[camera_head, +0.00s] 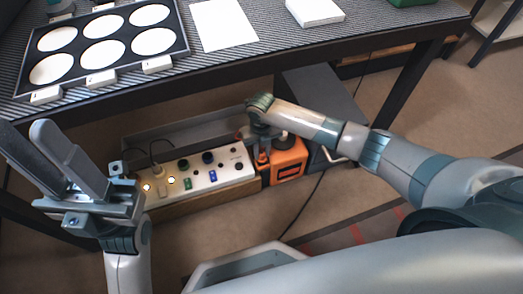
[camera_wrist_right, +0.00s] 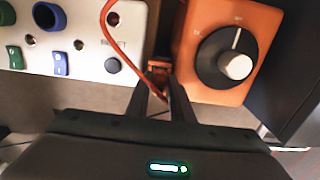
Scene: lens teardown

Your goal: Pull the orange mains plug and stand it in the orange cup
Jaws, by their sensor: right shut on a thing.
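The orange plug (camera_wrist_right: 160,70) shows between the finger ends of my right gripper (camera_wrist_right: 158,88) in the right wrist view, partly hidden by them. The fingers are shut on it. A thin orange cord (camera_wrist_right: 118,45) curves down to the fingers. In the head view my right gripper (camera_head: 262,150) points down between the white socket panel (camera_head: 222,176) and the orange dial box (camera_head: 290,163). Whether the plug is clear of any socket, I cannot tell. My left gripper (camera_head: 42,150) is empty, its fingers apart, at the left. I cannot make out an orange cup.
The panel carries sockets, switches and lit lamps; a dark plug stands in it. A dark cabinet (camera_head: 325,100) stands right of the orange box. The bench (camera_head: 245,65) above holds a tray of white discs (camera_head: 183,45). A black cable crosses the floor.

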